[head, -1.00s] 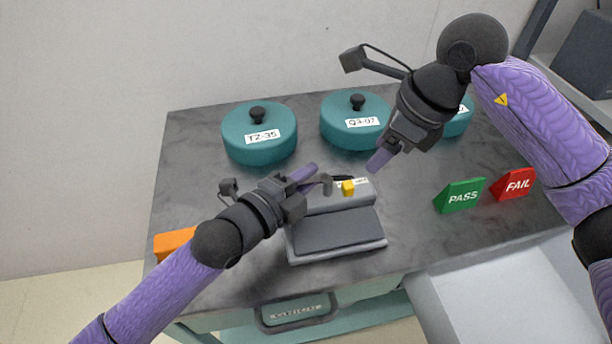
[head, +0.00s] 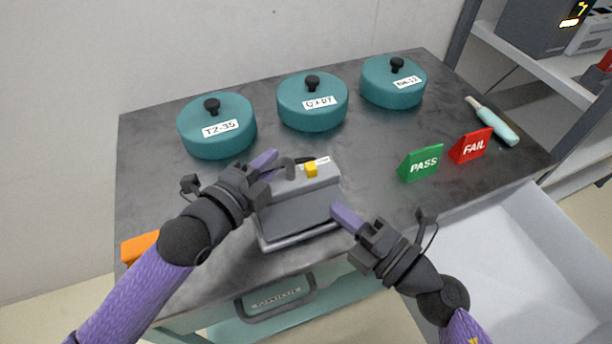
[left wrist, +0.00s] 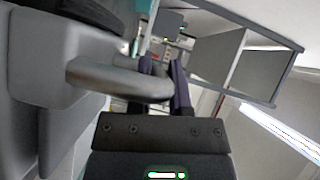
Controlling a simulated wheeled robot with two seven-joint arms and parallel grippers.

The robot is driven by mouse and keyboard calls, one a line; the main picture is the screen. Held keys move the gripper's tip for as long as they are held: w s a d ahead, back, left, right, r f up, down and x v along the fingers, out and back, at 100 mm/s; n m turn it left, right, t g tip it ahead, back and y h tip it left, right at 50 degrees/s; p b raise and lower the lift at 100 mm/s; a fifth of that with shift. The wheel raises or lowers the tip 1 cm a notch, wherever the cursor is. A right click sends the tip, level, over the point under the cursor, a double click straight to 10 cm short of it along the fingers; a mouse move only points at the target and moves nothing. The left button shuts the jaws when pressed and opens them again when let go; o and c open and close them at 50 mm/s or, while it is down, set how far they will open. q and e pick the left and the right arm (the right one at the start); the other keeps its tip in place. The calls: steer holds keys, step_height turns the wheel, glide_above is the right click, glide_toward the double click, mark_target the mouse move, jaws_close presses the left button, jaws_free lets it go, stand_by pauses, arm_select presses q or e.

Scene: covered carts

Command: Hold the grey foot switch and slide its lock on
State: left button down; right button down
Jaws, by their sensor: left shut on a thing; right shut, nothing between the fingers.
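The grey foot switch (head: 300,210) lies on the dark cart top, its pedal toward me and a raised housing behind. A yellow slider (head: 311,169), apparently the lock, sits on top of the housing. My left gripper (head: 272,166) is shut on the switch's grey side handle (head: 290,170) at its left. In the left wrist view the curved handle (left wrist: 120,80) passes between the fingers. My right gripper (head: 346,218) is shut and empty, its fingertips by the pedal's right edge; whether they touch it I cannot tell.
Teal lidded pots TZ-35 (head: 217,135), Q3-07 (head: 312,110) and a third (head: 393,85) stand behind. Green PASS (head: 421,163) and red FAIL (head: 470,146) markers are at right, with a pale-handled tool (head: 494,124) beyond. An orange block (head: 139,246) is at the left edge.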

mark_target(326, 187)
steer(key=shift+s+d+f+m+t+h, duration=0.25)
steer(key=shift+d+f+m+t+h, duration=0.1)
steer(key=shift+d+m+h, duration=0.25)
steer(key=shift+a, duration=0.1)
arm_select(q)
steer(key=shift+f, duration=0.1)
arm_select(e)
steer(key=x, duration=1)
steer(key=shift+w+d, duration=0.25)
steer(key=shift+d, duration=0.6)
steer(key=shift+w+d, duration=0.3)
steer(key=shift+d, duration=0.6)
